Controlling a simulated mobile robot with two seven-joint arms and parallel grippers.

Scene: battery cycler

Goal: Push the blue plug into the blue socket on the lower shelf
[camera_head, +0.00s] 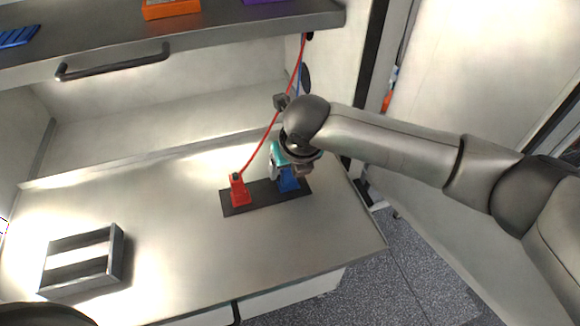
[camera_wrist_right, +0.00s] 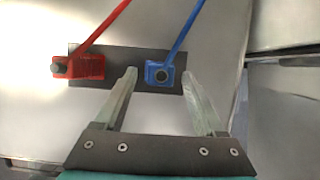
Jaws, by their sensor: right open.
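The blue plug (camera_wrist_right: 160,73) with its blue cable stands at the right part of a dark base plate (camera_wrist_right: 112,54). In the head view, blue parts (camera_head: 289,183) show at the right of the plate, below my right gripper (camera_head: 288,172). I cannot separate plug from socket there, nor tell how deep the plug sits. My right gripper is open. In the right wrist view its fingertips (camera_wrist_right: 159,76) lie on either side of the blue plug, with gaps visible. My left gripper is not in view.
A red plug (camera_head: 238,190) with a red cable stands at the plate's left. A grey metal tray (camera_head: 118,255) lies at the bench's left. An upper shelf (camera_head: 215,37) with a black handle (camera_head: 113,65) overhangs the back. The bench middle is clear.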

